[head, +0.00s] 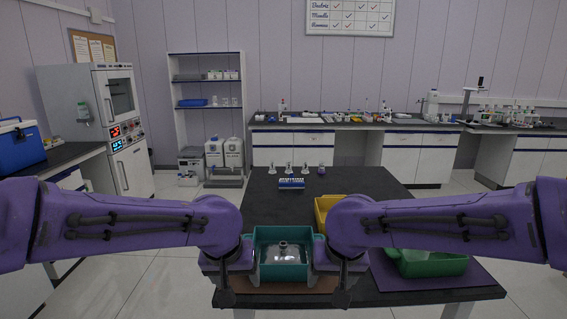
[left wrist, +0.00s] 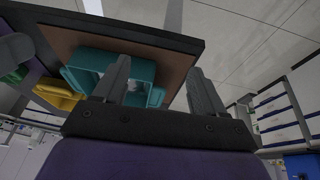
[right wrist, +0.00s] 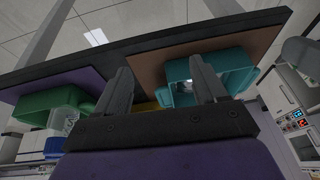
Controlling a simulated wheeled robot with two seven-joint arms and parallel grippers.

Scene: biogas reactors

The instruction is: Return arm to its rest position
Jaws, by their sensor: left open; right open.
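My left gripper (head: 226,290) hangs at the left side of the teal bin at the front edge of the black table. Its two fingers (left wrist: 158,85) stand apart with nothing between them in the left wrist view. My right gripper (head: 342,290) hangs at the right side of the teal bin. Its fingers (right wrist: 160,85) are also apart and empty in the right wrist view. Both purple arms come in from the sides and bend down near the bin. Whether either gripper touches the bin is unclear.
The teal bin (head: 282,271) on a brown mat holds a clear vessel. A yellow bin (head: 325,207) is partly hidden behind my right arm. A green bin (head: 430,266) sits on a purple mat at right. A blue rack (head: 291,184) and small flasks stand farther back.

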